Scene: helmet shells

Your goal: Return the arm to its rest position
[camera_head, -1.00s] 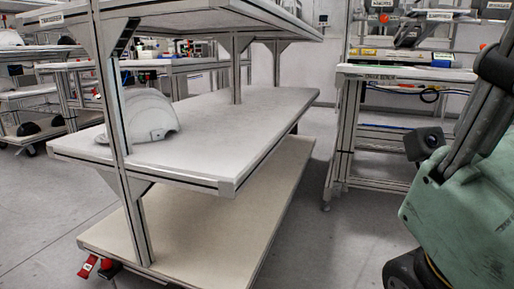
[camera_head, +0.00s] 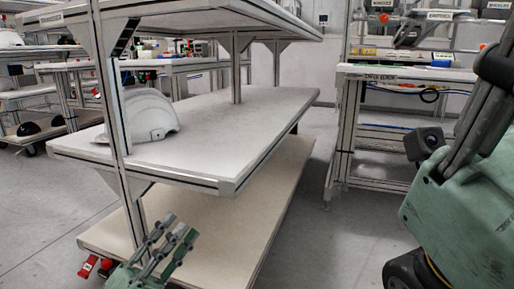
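My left gripper (camera_head: 178,230) shows at the bottom left, in front of the lower shelf of the cart (camera_head: 215,205). Its grey fingers point up and stand apart with nothing between them. Its green base runs off the bottom edge. A white helmet shell (camera_head: 150,116) lies on the cart's middle shelf (camera_head: 235,120), above and beyond the gripper and apart from it. My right gripper is not in view.
The cart's front post (camera_head: 112,90) and shelf edges stand close to my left gripper. A workbench (camera_head: 400,73) with tools is at the back right. Clear floor (camera_head: 325,245) lies between the cart and my green body part on the right.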

